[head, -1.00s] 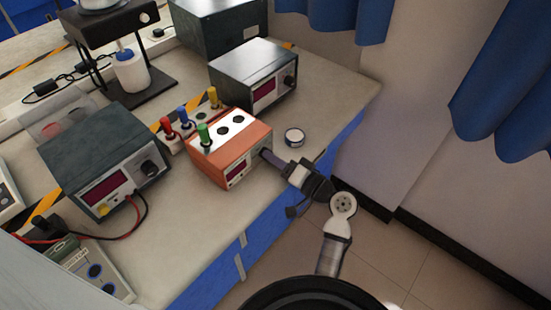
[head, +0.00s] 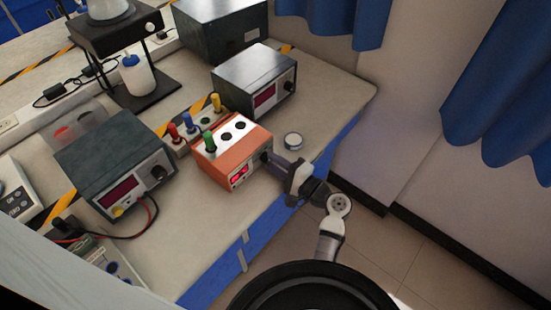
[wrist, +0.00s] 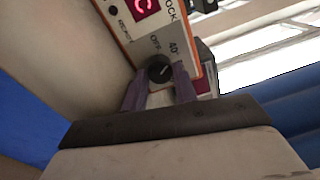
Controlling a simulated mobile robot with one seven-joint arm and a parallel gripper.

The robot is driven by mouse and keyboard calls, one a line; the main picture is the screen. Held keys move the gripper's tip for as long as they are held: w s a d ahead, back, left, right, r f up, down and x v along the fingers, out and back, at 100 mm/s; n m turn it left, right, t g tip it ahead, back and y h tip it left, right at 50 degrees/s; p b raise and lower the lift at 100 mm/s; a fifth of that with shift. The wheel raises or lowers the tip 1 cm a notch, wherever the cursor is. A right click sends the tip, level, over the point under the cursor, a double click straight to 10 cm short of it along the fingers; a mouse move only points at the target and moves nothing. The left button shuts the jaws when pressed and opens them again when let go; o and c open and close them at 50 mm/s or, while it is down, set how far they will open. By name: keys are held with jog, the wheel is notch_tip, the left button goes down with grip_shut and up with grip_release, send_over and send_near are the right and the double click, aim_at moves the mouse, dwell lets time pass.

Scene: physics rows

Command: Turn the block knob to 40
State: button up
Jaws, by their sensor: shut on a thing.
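The orange block heater (head: 228,160) stands on the bench, with a white top holding dark wells and a green-capped tube (head: 209,141). Its red display is lit. In the wrist view its front panel (wrist: 160,32) shows the markings "OFF" and "40". The black knob (wrist: 159,70) sits between my gripper's (wrist: 159,88) two purple-grey fingers, which are shut on it. The knob's light pointer line slants toward the upper right, on the side of the 40 mark. In the head view my gripper (head: 272,160) reaches the heater's right front and hides the knob.
A small round lidded dish (head: 293,141) lies just beyond my gripper. Grey power supplies stand behind (head: 254,80) and to the left (head: 116,165). A rack with red, blue and yellow-capped tubes (head: 194,128) is behind the heater.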

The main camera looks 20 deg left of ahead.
jog(key=shift+m+p, duration=0.35)
jog(key=shift+m, duration=0.25)
jog(key=o, duration=0.7)
jog(key=b+v, duration=0.4)
jog(key=v, duration=1)
jog(key=shift+a, duration=0.1)
